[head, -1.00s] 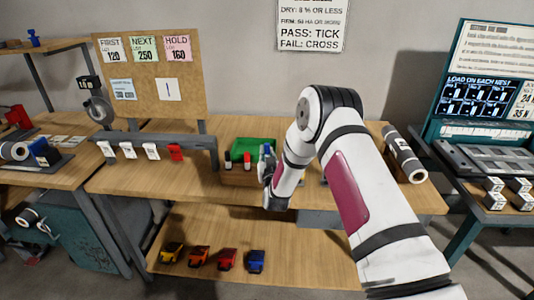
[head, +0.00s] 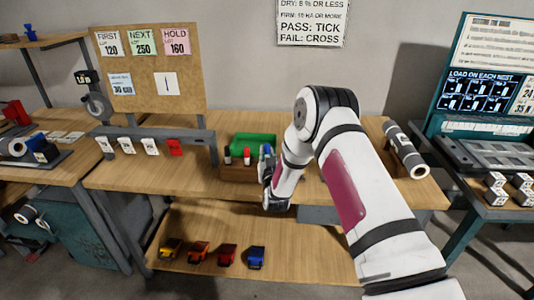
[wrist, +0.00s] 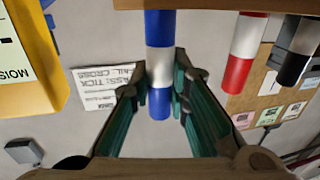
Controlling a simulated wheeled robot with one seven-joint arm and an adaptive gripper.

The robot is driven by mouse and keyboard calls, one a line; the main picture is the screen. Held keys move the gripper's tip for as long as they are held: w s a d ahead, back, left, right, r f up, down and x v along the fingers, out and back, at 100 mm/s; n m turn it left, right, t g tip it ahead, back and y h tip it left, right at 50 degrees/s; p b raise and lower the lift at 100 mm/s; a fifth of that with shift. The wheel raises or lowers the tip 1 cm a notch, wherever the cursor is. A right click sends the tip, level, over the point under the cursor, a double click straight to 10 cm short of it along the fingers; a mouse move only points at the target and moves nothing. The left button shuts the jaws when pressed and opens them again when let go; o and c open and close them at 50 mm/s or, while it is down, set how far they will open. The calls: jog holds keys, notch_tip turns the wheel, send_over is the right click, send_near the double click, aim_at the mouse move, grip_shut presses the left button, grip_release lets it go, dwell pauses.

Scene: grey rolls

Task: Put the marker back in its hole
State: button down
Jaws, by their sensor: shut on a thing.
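My gripper (wrist: 160,85) is shut on the blue marker (wrist: 159,62), which has a white middle band. In the wrist view the picture is upside down, and the marker runs from between the fingers to the wooden block (wrist: 200,4) at the top edge. Its far end is cut off there, so I cannot tell whether it is in a hole. In the head view my gripper (head: 267,165) is at the right end of the block (head: 238,174). The red marker (head: 247,156) and the black marker (head: 227,155) stand upright in the block to its left.
A green tray (head: 256,141) is behind the block. A yellow device (wrist: 25,55) is close by in the wrist view. A striped roll (head: 405,152) lies at the bench's right.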

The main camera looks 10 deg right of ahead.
jog(key=shift+f+b, duration=0.35)
jog(key=shift+f, duration=0.5)
jog(key=c, duration=1.4)
grip_release()
jog(key=shift+c, duration=0.2)
jog(key=s+a, duration=0.1)
jog(key=s, duration=1.1)
jog(key=shift+a, duration=0.25)
